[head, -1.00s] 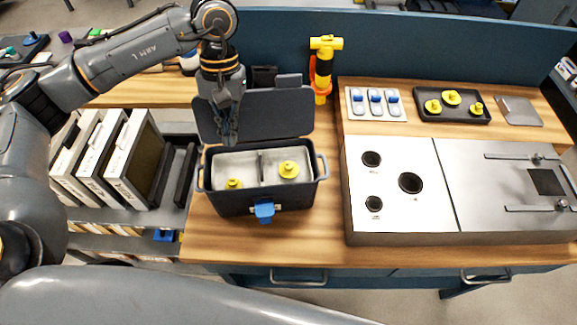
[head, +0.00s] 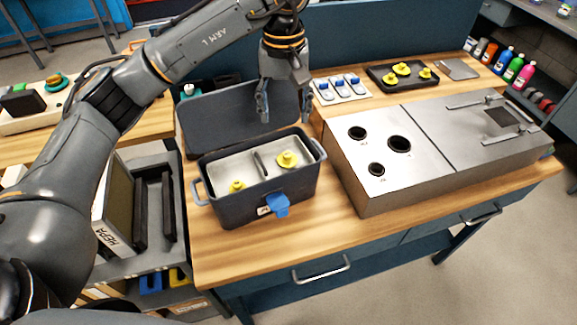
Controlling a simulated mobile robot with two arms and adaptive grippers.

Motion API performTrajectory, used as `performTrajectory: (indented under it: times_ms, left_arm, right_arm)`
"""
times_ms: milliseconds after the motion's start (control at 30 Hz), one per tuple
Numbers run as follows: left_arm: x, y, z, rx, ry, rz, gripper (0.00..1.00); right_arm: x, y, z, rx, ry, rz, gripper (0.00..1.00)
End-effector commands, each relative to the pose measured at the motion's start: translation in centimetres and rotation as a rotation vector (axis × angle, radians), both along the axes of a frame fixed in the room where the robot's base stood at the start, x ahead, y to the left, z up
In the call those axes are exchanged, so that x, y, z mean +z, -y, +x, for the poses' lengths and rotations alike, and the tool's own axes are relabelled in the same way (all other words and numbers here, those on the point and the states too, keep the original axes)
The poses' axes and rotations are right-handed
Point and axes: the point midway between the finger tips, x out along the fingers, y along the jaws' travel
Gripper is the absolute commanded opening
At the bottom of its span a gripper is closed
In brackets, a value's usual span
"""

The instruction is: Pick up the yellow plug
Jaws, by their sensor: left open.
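Several yellow plugs are in view. One yellow plug (head: 287,159) sits in the right compartment of the open dark case (head: 285,188). Another, smaller-looking yellow plug (head: 237,186) sits in the left compartment, partly hidden by the front wall. More yellow plugs (head: 402,69) lie on a black tray (head: 383,83) at the back. My left gripper (head: 284,118) is open and empty, pointing down above the back right of the case, apart from every plug. My right gripper is not in view.
The case's raised lid (head: 222,117) stands behind its box. A metal duct panel (head: 375,191) with round holes stands to the right. A pale tray with blue-topped items (head: 341,88) lies behind it. Bare wood (head: 225,258) shows in front of the case.

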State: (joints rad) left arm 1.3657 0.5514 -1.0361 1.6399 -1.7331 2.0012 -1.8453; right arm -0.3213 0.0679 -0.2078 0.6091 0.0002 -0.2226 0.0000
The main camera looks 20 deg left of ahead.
Motion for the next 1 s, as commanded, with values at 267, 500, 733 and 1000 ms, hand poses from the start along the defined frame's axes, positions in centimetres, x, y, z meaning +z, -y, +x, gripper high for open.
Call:
performTrajectory:
  times_ms: [267, 500, 733, 1000]
  left_arm:
    - [-5.2, 0.0, -0.1, 0.0, -0.006, 0.0, 0.6]
    - [-7.1, 0.0, -0.2, -0.001, -0.004, 0.0, 0.6]
    - [-10.3, 0.5, -0.5, -0.001, -0.006, -0.001, 0.6]
    - [-12.1, 0.5, -0.4, -0.002, -0.002, -0.001, 0.6]
  right_arm:
    - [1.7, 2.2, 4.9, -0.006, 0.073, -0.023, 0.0]
    - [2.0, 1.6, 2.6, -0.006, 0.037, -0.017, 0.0]
    - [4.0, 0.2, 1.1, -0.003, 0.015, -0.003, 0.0]
    - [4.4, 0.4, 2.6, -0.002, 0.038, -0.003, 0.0]
